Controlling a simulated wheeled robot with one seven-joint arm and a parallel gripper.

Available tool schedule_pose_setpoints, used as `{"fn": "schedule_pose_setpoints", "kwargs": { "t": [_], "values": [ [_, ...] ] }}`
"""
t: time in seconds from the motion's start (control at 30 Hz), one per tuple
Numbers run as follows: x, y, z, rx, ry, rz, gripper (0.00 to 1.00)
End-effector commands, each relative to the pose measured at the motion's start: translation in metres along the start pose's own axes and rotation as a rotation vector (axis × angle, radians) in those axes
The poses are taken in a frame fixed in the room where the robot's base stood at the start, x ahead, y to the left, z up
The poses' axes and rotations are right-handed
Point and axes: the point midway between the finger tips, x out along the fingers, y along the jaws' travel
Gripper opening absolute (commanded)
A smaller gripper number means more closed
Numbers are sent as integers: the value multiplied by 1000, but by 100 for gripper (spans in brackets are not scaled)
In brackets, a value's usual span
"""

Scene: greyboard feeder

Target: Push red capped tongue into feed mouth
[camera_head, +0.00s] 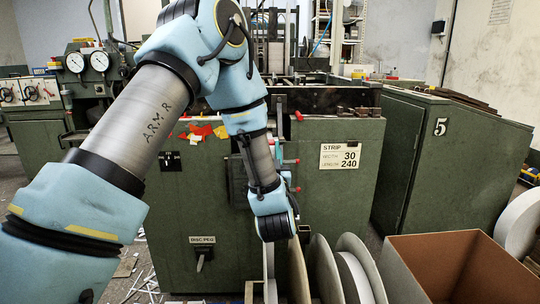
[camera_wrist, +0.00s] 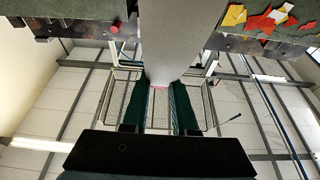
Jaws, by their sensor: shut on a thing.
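In the wrist view a wide grey strip, the tongue (camera_wrist: 180,40), runs from the top of the picture down to my gripper (camera_wrist: 158,90). The fingers are shut on the tongue. In the head view my arm reaches down in front of the green machine (camera_head: 340,205), and my wrist hides the fingers and the tongue. I cannot make out the feed mouth clearly in either view.
Large greyboard reels (camera_head: 355,275) stand below and right of my wrist. An open brown box (camera_head: 450,260) is at the lower right. A green cabinet marked 5 (camera_head: 425,160) stands at the right. Red and yellow scraps (camera_head: 200,132) lie on the machine's edge.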

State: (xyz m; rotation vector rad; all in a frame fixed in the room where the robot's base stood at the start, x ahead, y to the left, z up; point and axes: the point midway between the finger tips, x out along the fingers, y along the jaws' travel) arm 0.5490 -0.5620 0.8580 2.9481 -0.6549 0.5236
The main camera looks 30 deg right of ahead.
Motion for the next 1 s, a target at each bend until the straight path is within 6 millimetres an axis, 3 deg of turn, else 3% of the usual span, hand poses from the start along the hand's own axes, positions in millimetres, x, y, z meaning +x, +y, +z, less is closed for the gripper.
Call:
{"fn": "schedule_pose_setpoints", "kwargs": {
  "t": [1.0],
  "values": [
    [34,-1,20,0,-3,-1,0]
  ]
}}
